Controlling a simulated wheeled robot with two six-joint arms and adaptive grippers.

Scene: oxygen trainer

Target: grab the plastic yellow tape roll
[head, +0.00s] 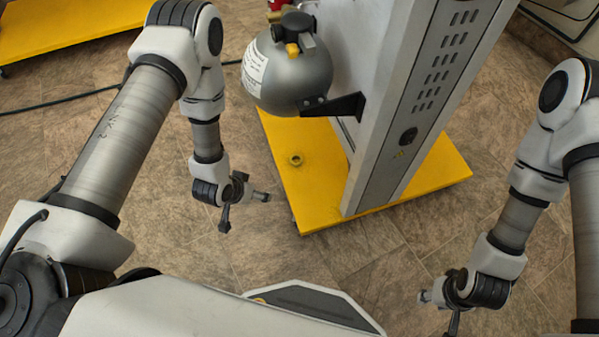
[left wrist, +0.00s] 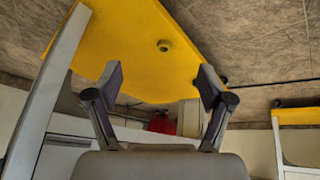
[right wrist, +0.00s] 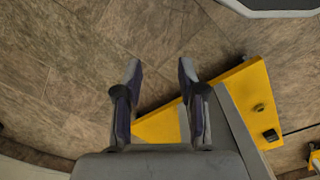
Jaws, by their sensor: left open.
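The yellow tape roll (head: 296,159) lies on the yellow base plate (head: 301,189), left of the grey column. It also shows in the left wrist view (left wrist: 163,46), beyond the fingers, and in the right wrist view (right wrist: 258,106), off to the right. My left gripper (head: 244,208) is left of the plate's near corner, apart from the roll. Its fingers (left wrist: 159,76) are spread and empty. My right gripper (head: 439,311) is at the lower right over the floor, far from the roll. Its fingers (right wrist: 159,70) are apart with nothing between them.
A tall grey column (head: 412,110) stands on the plate right of the roll. A grey tank (head: 290,72) on a black bracket overhangs behind the roll. A second yellow platform (head: 70,27) is at the far left. Tiled floor in front of the plate is clear.

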